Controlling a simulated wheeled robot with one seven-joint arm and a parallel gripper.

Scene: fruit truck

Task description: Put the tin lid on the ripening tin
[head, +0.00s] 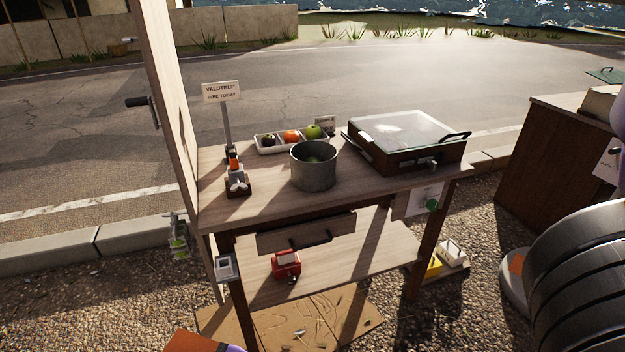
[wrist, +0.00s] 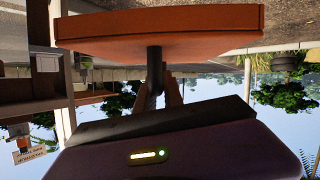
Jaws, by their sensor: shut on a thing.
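The ripening tin (head: 314,178) is a round grey metal pot standing upright on the cart top in the head view. Its top is open and something green shows inside. The tin lid (wrist: 160,27) is a flat orange-brown disc with a dark knob, large in the wrist view. My gripper (wrist: 158,88) is shut on the knob; the fingertips are partly hidden. At the bottom edge of the head view, an orange piece (head: 192,343) beside a purple part looks like the lid at my gripper, low and in front of the cart, apart from the tin. Most of it is cut off.
A white tray of fruit (head: 262,150) stands behind the tin. A glass-topped case (head: 405,140) is to its right. A sign on a post (head: 222,92) and a small orange-topped item (head: 236,180) are to its left. A tall panel (head: 170,100) rises at the cart's left end.

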